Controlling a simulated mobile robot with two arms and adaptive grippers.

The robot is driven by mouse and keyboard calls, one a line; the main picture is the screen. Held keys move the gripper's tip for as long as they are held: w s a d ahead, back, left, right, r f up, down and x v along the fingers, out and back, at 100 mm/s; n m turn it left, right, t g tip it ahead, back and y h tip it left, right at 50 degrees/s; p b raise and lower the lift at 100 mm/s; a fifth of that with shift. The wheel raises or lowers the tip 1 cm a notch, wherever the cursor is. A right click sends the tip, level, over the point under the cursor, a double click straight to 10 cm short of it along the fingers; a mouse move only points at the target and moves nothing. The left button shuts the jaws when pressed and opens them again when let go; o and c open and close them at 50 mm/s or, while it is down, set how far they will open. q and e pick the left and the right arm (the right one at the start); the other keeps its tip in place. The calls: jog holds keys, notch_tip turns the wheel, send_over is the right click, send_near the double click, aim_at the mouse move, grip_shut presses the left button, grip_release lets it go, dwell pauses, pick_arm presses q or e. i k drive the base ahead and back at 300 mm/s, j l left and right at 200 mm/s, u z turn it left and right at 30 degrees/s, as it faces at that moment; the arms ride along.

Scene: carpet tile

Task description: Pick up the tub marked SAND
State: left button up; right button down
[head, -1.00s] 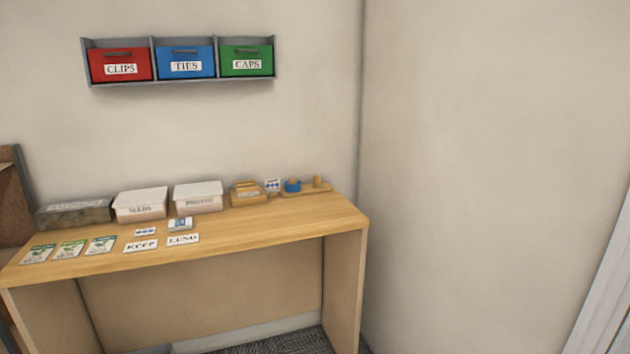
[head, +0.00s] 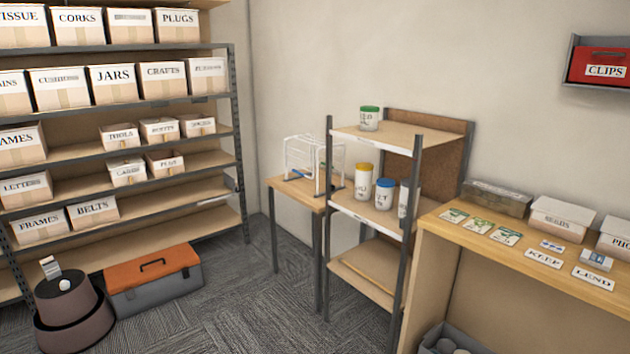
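Several tubs stand on a small open shelf unit in the middle of the head view. A clear tub with a green lid (head: 369,118) is on its top board. A white tub with a yellow lid (head: 363,182) and a white tub with a blue lid (head: 384,194) stand side by side on the middle board. Another white tub (head: 404,199) to their right is partly hidden behind a shelf post. Dark lettering shows on the tubs, but I cannot read which is marked SAND. Neither of my grippers is in view.
A tall rack (head: 130,103) of labelled boxes fills the left. A toolbox (head: 153,283) and a dark stepped stool (head: 72,312) stand on the carpet before it. A small table (head: 290,193) adjoins the shelf unit; a desk (head: 500,248) is right. Carpet in the middle is clear.

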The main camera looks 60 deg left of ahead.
aim_at(364, 171)
jog(key=u, duration=1.55)
jog(key=i+j+z, duration=0.15)
jog(key=i+j, duration=1.15)
jog(key=i, duration=0.15)
